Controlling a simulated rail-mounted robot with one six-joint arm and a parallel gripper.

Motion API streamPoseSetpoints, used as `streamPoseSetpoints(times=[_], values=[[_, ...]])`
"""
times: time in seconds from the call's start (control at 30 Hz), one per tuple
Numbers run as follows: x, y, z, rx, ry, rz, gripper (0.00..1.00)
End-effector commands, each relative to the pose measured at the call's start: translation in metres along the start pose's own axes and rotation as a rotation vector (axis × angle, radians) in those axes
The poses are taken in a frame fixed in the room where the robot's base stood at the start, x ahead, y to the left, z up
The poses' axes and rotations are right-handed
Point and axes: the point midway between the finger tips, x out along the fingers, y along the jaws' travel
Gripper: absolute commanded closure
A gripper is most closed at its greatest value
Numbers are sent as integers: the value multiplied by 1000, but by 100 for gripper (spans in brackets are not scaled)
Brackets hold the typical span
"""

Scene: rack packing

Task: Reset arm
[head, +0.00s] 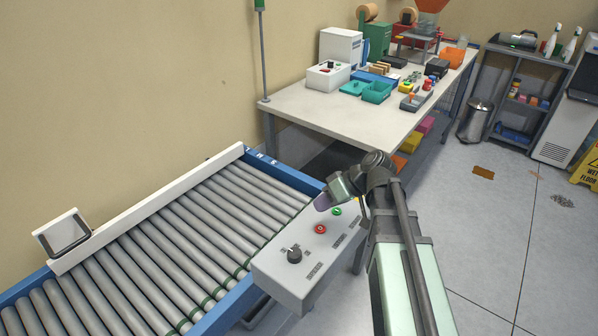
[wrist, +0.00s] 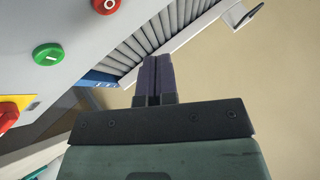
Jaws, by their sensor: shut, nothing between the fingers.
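My gripper (head: 323,203) is over the right end of the grey control box (head: 290,268) beside the roller conveyor (head: 150,240). In the wrist view my gripper (wrist: 154,57) shows its two dark fingers pressed together, with nothing between them. On the box in the head view are a green button (head: 337,211), a red button (head: 320,229) and a black knob (head: 294,255). The wrist view shows a green button (wrist: 47,54), a red button (wrist: 106,5) and part of a red knob on yellow (wrist: 14,112). I cannot tell whether the fingers touch the box.
A white workbench (head: 290,103) with bins, boxes and tools stands behind. A shelf rack (head: 525,95), a bin (head: 474,122) and a yellow wet-floor sign (head: 588,165) are at the right. The floor at the right is mostly clear.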

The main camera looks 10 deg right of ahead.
Motion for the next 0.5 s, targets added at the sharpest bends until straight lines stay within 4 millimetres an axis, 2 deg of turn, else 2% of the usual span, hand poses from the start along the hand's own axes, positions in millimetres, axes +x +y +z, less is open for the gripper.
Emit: streamPoseSetpoints(times=[0.07, 0.13, 0.2, 0.3, 0.4, 0.5], values=[[0, 1, 1, 52, -3, 4, 100], [0, 7, 13, 185, -49, 63, 100], [-2, 9, 42, 376, -144, 206, 100], [-2, -6, 78, 574, -275, 470, 100], [-5, -27, 99, 609, -353, 694, 100], [5, -43, 95, 543, -387, 720, 100]])
